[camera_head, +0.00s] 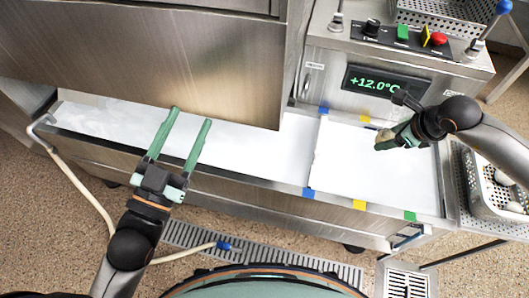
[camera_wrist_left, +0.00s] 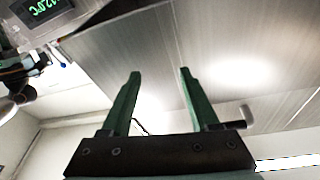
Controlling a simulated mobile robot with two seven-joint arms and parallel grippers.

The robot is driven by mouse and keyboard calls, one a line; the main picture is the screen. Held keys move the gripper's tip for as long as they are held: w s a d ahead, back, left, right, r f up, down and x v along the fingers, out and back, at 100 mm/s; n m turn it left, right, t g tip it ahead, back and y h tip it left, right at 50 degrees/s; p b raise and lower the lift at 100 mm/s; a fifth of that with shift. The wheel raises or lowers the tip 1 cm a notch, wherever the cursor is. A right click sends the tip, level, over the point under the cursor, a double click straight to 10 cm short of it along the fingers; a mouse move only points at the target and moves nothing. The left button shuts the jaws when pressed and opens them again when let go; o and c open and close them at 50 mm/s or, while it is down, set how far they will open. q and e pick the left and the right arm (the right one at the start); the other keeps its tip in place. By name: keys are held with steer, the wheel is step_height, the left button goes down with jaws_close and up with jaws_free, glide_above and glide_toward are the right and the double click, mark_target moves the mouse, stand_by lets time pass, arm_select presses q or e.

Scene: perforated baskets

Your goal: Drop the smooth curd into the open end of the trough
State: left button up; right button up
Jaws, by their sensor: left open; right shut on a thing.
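The steel trough (camera_head: 270,196) runs across the middle of the head view, filled with white. A hood covers part of its left stretch; its right end (camera_head: 335,160) is uncovered, with coloured tape marks along its edges. My right gripper (camera_head: 384,142) is over this open end, shut on a small pale curd (camera_head: 385,134). The fingers hide most of the curd, so its surface is hard to judge. My left gripper (camera_head: 191,115) is open and empty over the trough's left part, in front of the hood. Its two green fingers also show apart in the left wrist view (camera_wrist_left: 160,75).
A perforated basket (camera_head: 483,196) with white lumps (camera_head: 503,178) stands right of the trough. Another perforated basket (camera_head: 440,14) is at the top right. A panel with a +12.0°C display (camera_head: 374,81) stands behind the open end. The steel hood (camera_head: 150,65) overhangs the left.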

arm_select(q)
step_height(320, 180, up, 6)
steer(key=s+m+t+h+b, duration=0.1)
steer(key=s+m+t+h, duration=0.1)
steer(key=shift+d+r+h, duration=0.15)
steer(key=shift+d+h, duration=0.15)
steer(key=shift+h, duration=0.1)
arm_select(e)
steer(key=shift+f, duration=1)
arm_select(q)
steer(key=shift+s, duration=0.1)
arm_select(e)
steer(key=o, duration=1.6)
steer(key=shift+c, duration=0.2)
steer(key=shift+s+r, duration=0.15)
steer(key=shift+r, duration=0.35)
arm_select(q)
step_height(320, 180, down, 14)
steer(key=w+a+n+g+y+p, duration=0.1)
steer(key=w+n+g+y+p, duration=0.1)
steer(key=n+g+y, duration=0.1)
steer(key=shift+w+r+n+g+y, duration=0.2)
steer(key=shift+w+n+g+y, duration=0.1)
steer(key=shift+g+y, duration=0.6)
arm_select(e)
steer(key=v, duration=1.1)
steer(key=shift+r, duration=0.25)
steer(key=shift+s+a, duration=0.1)
steer(key=shift+s, duration=0.05)
